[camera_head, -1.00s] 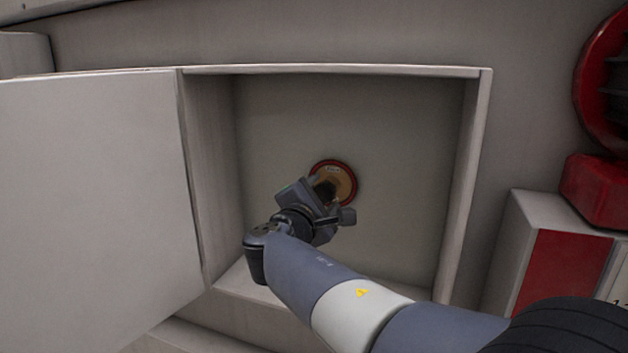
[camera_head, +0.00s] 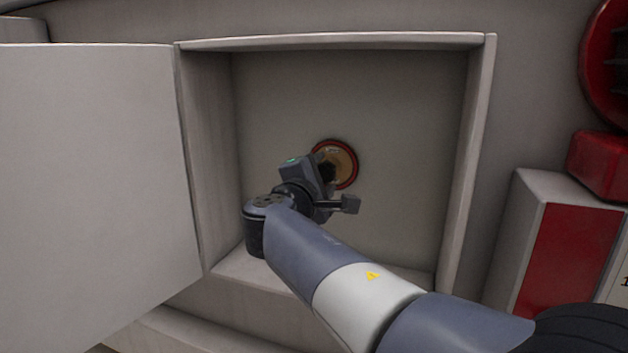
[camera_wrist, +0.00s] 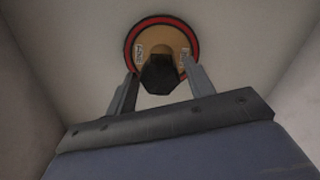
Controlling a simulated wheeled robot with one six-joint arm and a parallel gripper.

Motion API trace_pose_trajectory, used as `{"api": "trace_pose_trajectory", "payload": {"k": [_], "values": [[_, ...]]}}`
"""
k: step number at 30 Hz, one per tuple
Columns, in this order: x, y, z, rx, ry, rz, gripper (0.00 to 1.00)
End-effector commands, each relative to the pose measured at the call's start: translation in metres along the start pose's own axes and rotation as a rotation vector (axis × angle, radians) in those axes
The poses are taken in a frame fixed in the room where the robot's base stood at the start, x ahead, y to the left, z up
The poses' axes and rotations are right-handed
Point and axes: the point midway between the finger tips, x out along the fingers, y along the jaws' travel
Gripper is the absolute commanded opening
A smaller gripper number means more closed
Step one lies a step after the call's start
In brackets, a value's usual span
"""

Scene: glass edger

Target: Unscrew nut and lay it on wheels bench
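A dark nut (camera_wrist: 160,75) sits on a tan disc with a red rim (camera_wrist: 135,50), on the back wall of an open cabinet. In the head view the disc (camera_head: 346,165) shows just beyond my gripper (camera_head: 326,172), which hides most of the nut. In the wrist view my gripper (camera_wrist: 158,76) has one finger on each side of the nut. The fingers look apart, with a narrow gap at the left of the nut; contact on the right cannot be told. The wheels bench is not in view.
The cabinet frame (camera_head: 482,150) surrounds my arm, and its door (camera_head: 90,180) stands open at the left. A red and white box (camera_head: 575,250) and red round parts (camera_head: 605,50) are at the right. Inside the cabinet there is free room around the disc.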

Motion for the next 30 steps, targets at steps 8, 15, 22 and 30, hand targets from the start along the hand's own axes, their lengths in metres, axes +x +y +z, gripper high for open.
{"api": "trace_pose_trajectory", "payload": {"k": [8,15,22,30], "values": [[0.0000,-0.0002,0.0000,-0.001,0.000,0.000,0.27],[0.0000,-0.0002,-0.0001,-0.001,0.000,0.000,0.10],[-0.0001,0.0050,0.0019,-0.164,0.001,-0.003,0.10],[-0.0002,0.0048,0.0016,-0.463,0.002,-0.003,0.10]]}}
